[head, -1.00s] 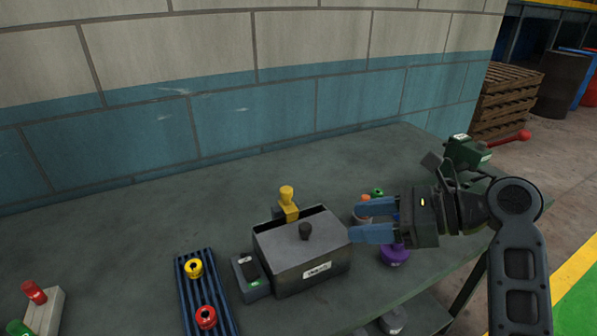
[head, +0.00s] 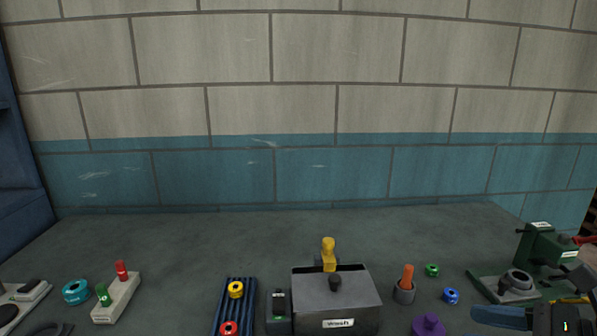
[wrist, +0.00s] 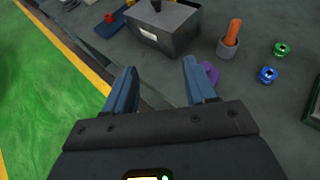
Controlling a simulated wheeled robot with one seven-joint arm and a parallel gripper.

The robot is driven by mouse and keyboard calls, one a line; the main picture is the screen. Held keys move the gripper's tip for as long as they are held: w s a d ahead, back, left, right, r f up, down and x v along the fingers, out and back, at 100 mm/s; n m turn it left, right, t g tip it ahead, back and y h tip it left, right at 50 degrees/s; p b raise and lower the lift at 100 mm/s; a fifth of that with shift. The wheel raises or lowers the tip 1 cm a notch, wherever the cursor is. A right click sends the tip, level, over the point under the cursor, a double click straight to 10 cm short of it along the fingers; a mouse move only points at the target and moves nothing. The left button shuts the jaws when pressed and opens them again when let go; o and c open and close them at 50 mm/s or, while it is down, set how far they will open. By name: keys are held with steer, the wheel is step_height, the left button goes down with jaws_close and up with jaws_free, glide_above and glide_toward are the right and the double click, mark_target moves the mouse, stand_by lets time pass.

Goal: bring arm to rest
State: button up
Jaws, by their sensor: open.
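My gripper (wrist: 160,88) is open in the wrist view, its two blue fingers apart with nothing between them. It hangs over the bench's front edge, with green floor to the left. In the head view only part of my gripper shows, a blue finger at the bottom right, near the purple knob (head: 428,325). The purple knob also shows in the wrist view (wrist: 211,72), partly hidden behind the right finger. The grey box (head: 337,297) with a black-knobbed lid stands on the bench to the left of my gripper.
A cup with an orange handle (head: 404,291), a green ring (head: 432,270) and a blue ring (head: 451,295) lie near the box. A green machine (head: 545,246) stands at the right. A ribbed rack (head: 238,292) holds yellow and red rings. The bench's back strip is clear.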

steer(key=s+a+f+n+t+h, duration=0.1)
steer(key=s+f+n+t+h, duration=0.1)
steer(key=s+f+n+h, duration=0.95)
steer(key=s+a+r+n+t+y, duration=0.1)
steer(key=s+a+r+n, duration=0.2)
steer(key=s+n, duration=0.4)
steer(key=s+a+r+n+t+y, duration=0.1)
steer(key=s+a+r+n+t, duration=0.1)
steer(key=s+n, duration=0.6)
steer(key=s+a+r, duration=0.1)
steer(key=s, duration=0.4)
steer(key=shift+s+a, duration=0.3)
steer(key=shift+s, duration=0.05)
